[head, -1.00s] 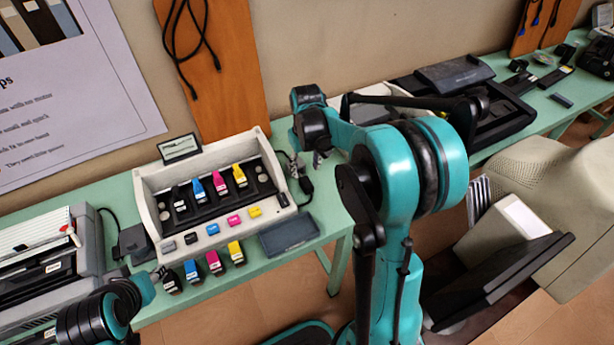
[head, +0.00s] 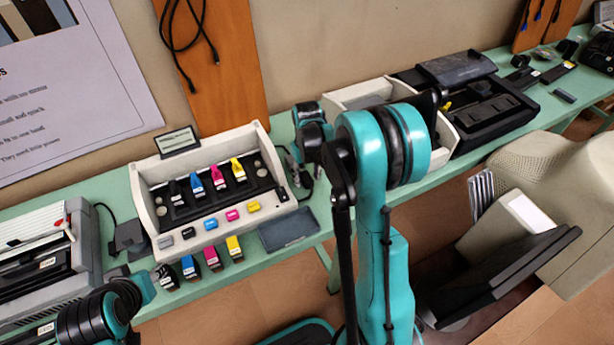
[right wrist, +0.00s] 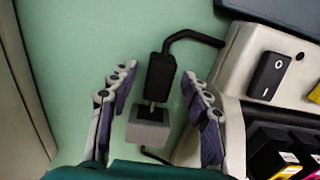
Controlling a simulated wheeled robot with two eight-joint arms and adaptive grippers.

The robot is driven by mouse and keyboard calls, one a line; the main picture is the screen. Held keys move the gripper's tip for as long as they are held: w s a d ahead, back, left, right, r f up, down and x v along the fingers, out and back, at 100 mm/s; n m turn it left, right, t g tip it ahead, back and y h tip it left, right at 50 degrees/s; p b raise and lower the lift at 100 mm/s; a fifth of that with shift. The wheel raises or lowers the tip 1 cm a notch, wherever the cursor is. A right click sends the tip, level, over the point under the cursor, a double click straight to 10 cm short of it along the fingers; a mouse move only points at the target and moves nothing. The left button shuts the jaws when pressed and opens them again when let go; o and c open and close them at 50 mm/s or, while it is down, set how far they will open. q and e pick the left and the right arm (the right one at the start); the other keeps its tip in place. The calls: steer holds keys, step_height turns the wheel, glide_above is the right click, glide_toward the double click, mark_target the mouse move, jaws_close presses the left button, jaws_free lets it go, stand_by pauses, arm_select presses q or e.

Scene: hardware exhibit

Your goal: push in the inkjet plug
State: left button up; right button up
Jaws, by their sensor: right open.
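The inkjet (head: 143,205) is a white open printer with colour cartridges, on the green table. Its casing also shows at the right of the right wrist view (right wrist: 236,62). The inkjet plug (right wrist: 160,78) is black with a cable, and its metal tip points at a grey socket block (right wrist: 148,130). The tip meets the block's edge; a short length of metal stays visible. My right gripper (right wrist: 158,88) is open, with one finger on each side of plug and block, apparently touching neither. In the head view my arm partly hides it.
Loose cartridges (head: 212,258) and a dark flat tray (head: 288,230) lie in front of the inkjet. A grey printer (head: 50,255) stands at left. Another white machine (head: 362,93) and a black one (head: 492,112) stand to the right. A wooden board (head: 215,65) with cables is behind.

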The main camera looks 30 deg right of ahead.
mark_target(302, 168)
jaws_close()
steer(key=shift+w, duration=1.75)
steer(key=shift+c, duration=1)
jaws_free()
steer(key=shift+r, duration=0.1)
steer(key=shift+o, duration=1)
steer(key=shift+w, duration=0.1)
step_height(302, 168, up, 12)
